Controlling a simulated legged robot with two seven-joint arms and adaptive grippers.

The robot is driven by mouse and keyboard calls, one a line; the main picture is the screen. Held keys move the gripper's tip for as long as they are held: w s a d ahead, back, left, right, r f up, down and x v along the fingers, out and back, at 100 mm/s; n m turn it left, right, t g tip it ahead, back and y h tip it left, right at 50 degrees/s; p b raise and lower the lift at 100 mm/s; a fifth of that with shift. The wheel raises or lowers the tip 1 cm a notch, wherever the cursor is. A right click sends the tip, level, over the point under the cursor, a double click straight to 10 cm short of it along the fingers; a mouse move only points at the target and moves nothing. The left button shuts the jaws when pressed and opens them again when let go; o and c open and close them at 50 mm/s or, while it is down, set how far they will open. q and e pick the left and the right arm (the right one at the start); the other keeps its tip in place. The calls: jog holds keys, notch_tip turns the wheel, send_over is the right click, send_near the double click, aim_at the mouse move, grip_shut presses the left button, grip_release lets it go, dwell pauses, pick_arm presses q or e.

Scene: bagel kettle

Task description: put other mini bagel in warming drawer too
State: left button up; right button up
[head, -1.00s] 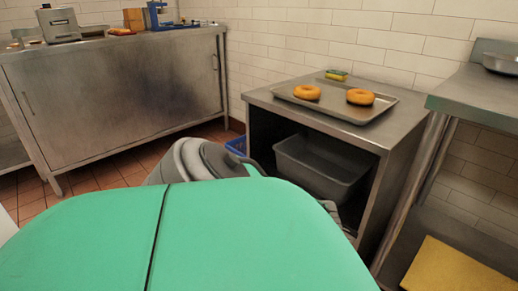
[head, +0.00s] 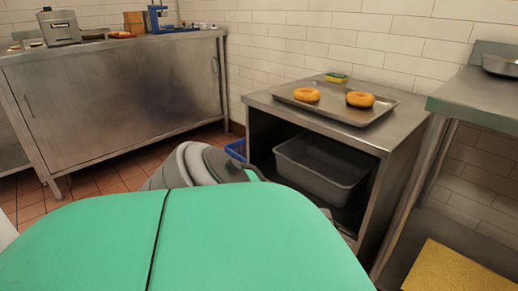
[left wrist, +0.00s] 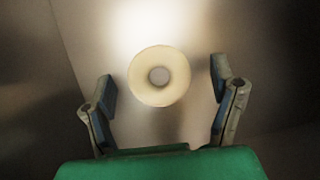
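Two golden mini bagels, the left one (head: 306,95) and the right one (head: 360,99), lie on a metal tray (head: 345,118) on top of a steel cabinet in the head view. In the left wrist view my left gripper (left wrist: 164,92) is open and empty. A pale ring-shaped bagel (left wrist: 143,88) lies ahead of it on a metal surface, in line with the gap between the fingers; I cannot tell which surface this is. No drawer marked as warming is clear in the head view. My right gripper is not in view.
A grey bin (head: 320,170) sits inside the open-fronted cabinet (head: 398,175). A green-and-yellow sponge (head: 337,77) lies behind the tray. A steel counter (head: 115,105) stands at the left. My green body covers the bottom.

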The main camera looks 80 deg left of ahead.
pick_arm(q)
jog(key=shift+r, duration=0.3)
jog(key=p+v, duration=0.6)
jog(key=v, duration=0.7)
jog(key=w+d+r+n+t+h, duration=0.1)
jog(key=w+d+r+n, duration=0.3)
jog(key=d, duration=0.6)
jog(key=w+d+r+n+h, duration=0.1)
jog(key=w+d+r+n, duration=0.15)
jog(key=w+d, duration=0.5)
jog(key=d+r+n+t+h, duration=0.1)
jog(key=d+r+n, duration=0.3)
jog(key=d+r, duration=1.1)
jog(key=shift+d+h, duration=0.3)
jog(key=shift+h, duration=0.3)
